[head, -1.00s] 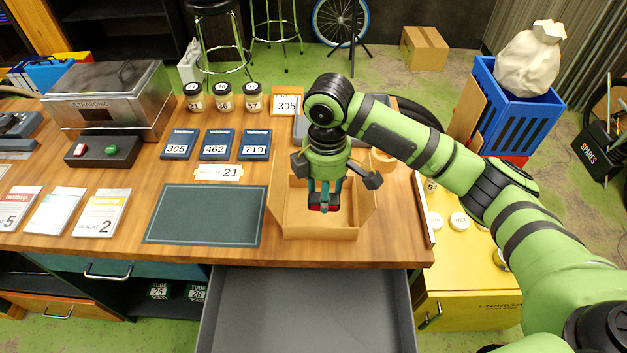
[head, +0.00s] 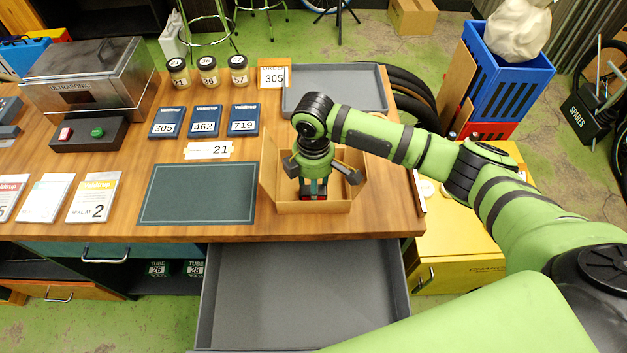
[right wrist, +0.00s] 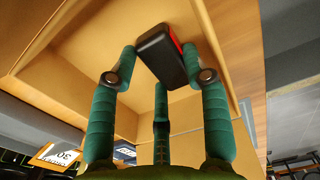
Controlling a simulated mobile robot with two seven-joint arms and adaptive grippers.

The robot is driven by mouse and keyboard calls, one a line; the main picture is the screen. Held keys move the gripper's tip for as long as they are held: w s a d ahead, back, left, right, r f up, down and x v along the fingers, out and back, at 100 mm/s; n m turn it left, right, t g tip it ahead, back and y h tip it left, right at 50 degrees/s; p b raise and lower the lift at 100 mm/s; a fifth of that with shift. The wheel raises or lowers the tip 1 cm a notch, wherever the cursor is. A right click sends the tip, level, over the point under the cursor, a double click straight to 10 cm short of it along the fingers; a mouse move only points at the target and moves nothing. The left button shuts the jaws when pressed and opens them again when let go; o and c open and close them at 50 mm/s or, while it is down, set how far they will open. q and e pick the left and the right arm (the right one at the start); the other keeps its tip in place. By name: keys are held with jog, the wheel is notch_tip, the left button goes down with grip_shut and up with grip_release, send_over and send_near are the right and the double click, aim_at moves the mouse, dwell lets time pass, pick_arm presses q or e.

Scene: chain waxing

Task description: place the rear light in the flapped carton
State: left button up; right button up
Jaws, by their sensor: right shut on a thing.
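The flapped carton (head: 270,180) stands open on the wooden bench, its flaps spread outward. My right gripper (head: 314,187) points down inside the carton's opening. It is shut on the rear light (head: 312,197), a small black block with a red face, low between the fingers near the carton's front wall. In the right wrist view the rear light (right wrist: 160,56) sits between the green fingertips (right wrist: 163,72), with the carton's tan walls (right wrist: 60,80) around it. I cannot tell whether the light touches the carton's floor. My left gripper is not in view.
A dark green mat (head: 198,194) lies left of the carton. A grey tray (head: 335,72) lies behind it. An open grey drawer (head: 300,295) juts out below the bench front.

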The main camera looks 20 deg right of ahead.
jog(key=o, duration=0.8)
jog(key=shift+f, duration=0.1)
jog(key=shift+o, duration=0.3)
pick_arm(q)
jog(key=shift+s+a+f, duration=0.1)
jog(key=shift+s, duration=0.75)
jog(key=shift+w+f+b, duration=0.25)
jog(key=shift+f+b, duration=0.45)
jog(key=shift+b, duration=0.05)
pick_arm(e)
notch_tip(320, 180, up, 12)
jog(key=shift+r, duration=0.2)
